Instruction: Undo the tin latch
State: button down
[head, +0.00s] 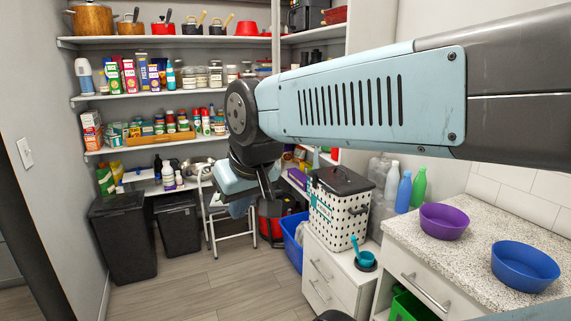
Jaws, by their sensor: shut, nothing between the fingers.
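The tin (338,212) is a white box with black dots, a teal label and a dark lid with a handle. It stands upright on a white drawer cabinet right of the middle, and its lid looks down. The latch is too small to make out. My gripper (242,206) hangs in the air to the left of the tin, apart from it in the picture. It is shut and empty. Its fingers are small and partly hidden by its own body.
A teal scoop (356,243) stands in a small dark holder (367,262) in front of the tin. Bottles (404,190) stand behind it. Purple (444,221) and blue (525,266) bowls sit on the speckled counter (480,250). A step stool (226,228) stands beyond my gripper.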

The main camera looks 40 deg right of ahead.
aim_at(314, 174)
jog(key=z, duration=0.3)
jog(key=i, duration=0.95)
jog(key=z, duration=0.95)
jog(key=i, duration=0.35)
jog(key=z, duration=0.2)
jog(key=k, duration=0.9)
jog(key=z, duration=0.15)
jog(key=i, duration=0.95)
jog(key=u, duration=0.05)
